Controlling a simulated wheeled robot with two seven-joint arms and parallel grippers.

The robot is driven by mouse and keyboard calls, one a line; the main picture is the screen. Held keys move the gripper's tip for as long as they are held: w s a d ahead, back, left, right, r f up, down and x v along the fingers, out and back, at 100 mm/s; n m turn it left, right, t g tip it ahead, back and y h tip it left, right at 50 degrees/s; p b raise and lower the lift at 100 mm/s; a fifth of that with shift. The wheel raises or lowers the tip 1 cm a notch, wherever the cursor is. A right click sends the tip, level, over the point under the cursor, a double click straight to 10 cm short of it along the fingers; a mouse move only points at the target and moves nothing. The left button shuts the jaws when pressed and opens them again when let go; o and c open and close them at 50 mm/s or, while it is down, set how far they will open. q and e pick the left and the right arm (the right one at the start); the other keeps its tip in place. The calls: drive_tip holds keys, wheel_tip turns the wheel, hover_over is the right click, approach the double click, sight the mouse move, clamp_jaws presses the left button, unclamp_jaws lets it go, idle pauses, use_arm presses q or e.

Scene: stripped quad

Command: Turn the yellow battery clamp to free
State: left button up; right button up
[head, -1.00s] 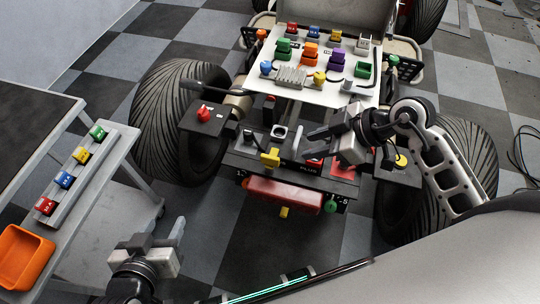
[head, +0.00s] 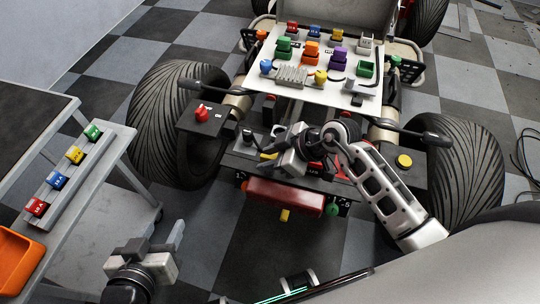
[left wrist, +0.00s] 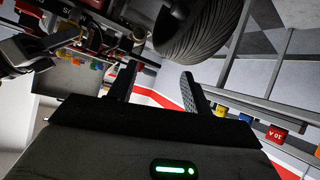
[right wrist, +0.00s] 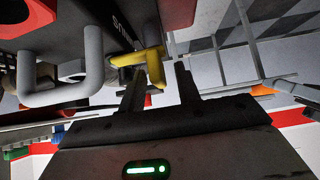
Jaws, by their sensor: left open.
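The yellow clamp handle (head: 267,156) is on the dark front deck of the quad, mostly hidden by my right gripper in the head view. In the right wrist view the bent yellow handle (right wrist: 153,62) shows just ahead of the fingertips, its lower end in line with the gap between them. My right gripper (right wrist: 160,70) is open, with clear space between its fingers; whether it touches the handle I cannot tell. It also shows over the deck in the head view (head: 278,150). My left gripper (head: 155,240) is open and empty, low at the left, away from the quad; its fingers show in the left wrist view (left wrist: 155,72).
A grey bent bar (right wrist: 75,85) stands close left of the yellow handle. A red block (head: 285,197) is at the quad's front, with a yellow knob (head: 285,215) below. A cart with an orange tray (head: 20,262) stands at the left. Floor between is clear.

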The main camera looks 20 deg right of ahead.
use_arm(q)
drive_tip(key=shift+w, duration=0.1)
use_arm(e)
clamp_jaws()
